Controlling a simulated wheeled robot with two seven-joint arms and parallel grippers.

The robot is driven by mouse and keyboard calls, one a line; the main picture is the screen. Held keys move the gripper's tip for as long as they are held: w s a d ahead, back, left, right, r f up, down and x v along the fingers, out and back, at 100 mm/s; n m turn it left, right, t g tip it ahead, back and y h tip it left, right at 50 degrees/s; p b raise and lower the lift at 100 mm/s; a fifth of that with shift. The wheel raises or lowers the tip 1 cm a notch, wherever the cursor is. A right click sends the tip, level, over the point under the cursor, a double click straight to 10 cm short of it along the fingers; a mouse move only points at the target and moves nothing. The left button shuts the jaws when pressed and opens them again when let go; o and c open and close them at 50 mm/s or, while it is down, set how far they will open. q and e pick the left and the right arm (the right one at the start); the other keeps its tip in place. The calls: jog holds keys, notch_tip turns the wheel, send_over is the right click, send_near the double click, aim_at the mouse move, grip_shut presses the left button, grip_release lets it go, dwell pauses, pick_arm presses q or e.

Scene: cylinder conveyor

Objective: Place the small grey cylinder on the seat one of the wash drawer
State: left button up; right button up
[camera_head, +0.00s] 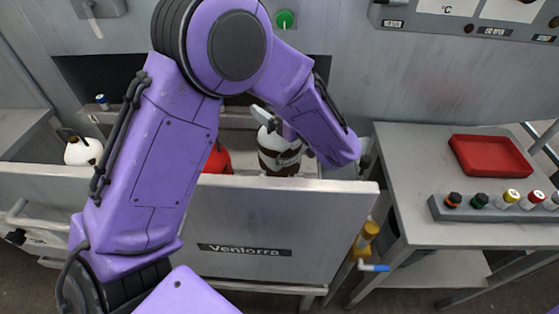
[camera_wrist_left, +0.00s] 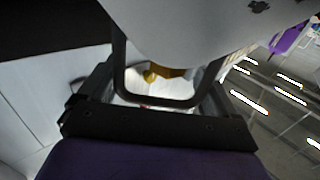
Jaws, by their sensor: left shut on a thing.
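The wash drawer (camera_head: 290,215) is pulled out, with its pale front panel facing me. My left gripper (camera_head: 280,128) points down over the drawer's right part, partly hidden by my own purple arm. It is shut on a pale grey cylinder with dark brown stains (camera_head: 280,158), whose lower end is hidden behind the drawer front. In the left wrist view a large pale grey rounded surface with dark specks (camera_wrist_left: 205,25), apparently this cylinder, fills the top. I cannot tell whether it touches the drawer floor. The seats are hidden. My right gripper is not in view.
In the drawer, a white stained vessel (camera_head: 83,151) is at the left and a red one (camera_head: 217,160) is in the middle. A grey side table (camera_head: 400,165) at the right holds a red tray (camera_head: 490,156) and a rack of several capped vials (camera_head: 440,212).

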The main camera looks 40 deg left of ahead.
aim_at(295, 150)
pick_arm(q)
notch_tip(295, 150, down, 9)
dwell(0.4)
jog(key=shift+s+f, duration=0.1)
jog(key=shift+f, duration=0.1)
jog(key=o, duration=1.8)
jog(key=shift+c, duration=0.2)
jog(key=shift+d, duration=0.25)
jog(key=b+v, duration=0.1)
jog(key=v, duration=0.6)
jog(key=shift+s+r, duration=0.1)
